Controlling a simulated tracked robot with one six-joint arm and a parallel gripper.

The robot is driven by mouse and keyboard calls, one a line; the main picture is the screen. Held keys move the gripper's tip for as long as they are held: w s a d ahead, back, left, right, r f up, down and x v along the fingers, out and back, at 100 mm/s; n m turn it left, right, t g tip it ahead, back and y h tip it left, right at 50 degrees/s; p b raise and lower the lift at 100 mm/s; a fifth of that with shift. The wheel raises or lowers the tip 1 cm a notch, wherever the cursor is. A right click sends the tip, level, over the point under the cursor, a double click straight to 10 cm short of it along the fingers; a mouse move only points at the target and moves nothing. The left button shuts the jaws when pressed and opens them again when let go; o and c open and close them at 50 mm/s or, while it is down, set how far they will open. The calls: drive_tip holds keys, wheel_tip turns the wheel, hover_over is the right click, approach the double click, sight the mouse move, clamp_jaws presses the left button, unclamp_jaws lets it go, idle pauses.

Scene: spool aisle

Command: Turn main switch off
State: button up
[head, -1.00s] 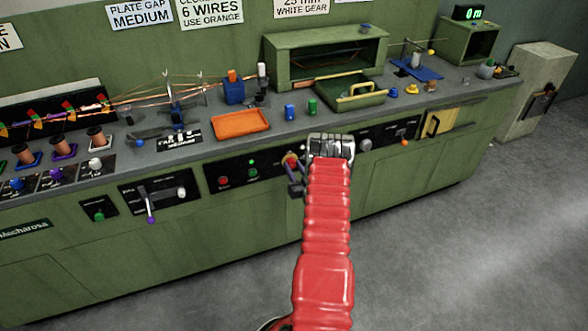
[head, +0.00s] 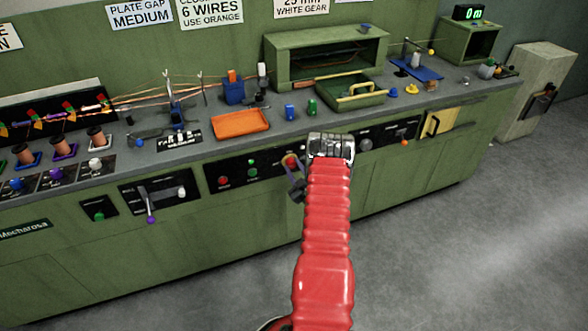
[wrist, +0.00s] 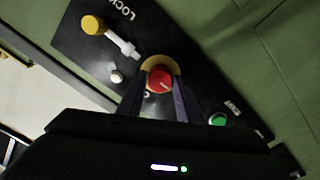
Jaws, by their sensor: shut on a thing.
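The main switch is a red rotary knob (wrist: 159,78) on a yellow round plate (wrist: 168,60), set in a black panel on the green bench front. A light pointer line crosses the knob's face. In the head view the red knob (head: 291,160) shows just left of my arm's end. My gripper (wrist: 158,98) is shut on the knob, one dark purple finger on each side of it. In the head view my gripper (head: 293,172) is small and partly hidden behind my red arm. The lettering beside the switch is mostly hidden.
In the wrist view a yellow-capped lever (wrist: 93,25) marked LOCK and a green button (wrist: 217,119) flank the switch. In the head view a red button (head: 223,181) sits to its left. Open grey floor (head: 430,260) lies in front of the bench.

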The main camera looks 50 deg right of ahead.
drive_tip(key=shift+s+f, duration=0.1)
drive_tip(key=shift+f, duration=0.05)
drive_tip(key=o, duration=1)
drive_tip(key=shift+o, duration=0.2)
drive_tip(key=v, duration=1.3)
drive_tip(key=shift+s+a, duration=0.2)
drive_tip(key=shift+s, duration=0.05)
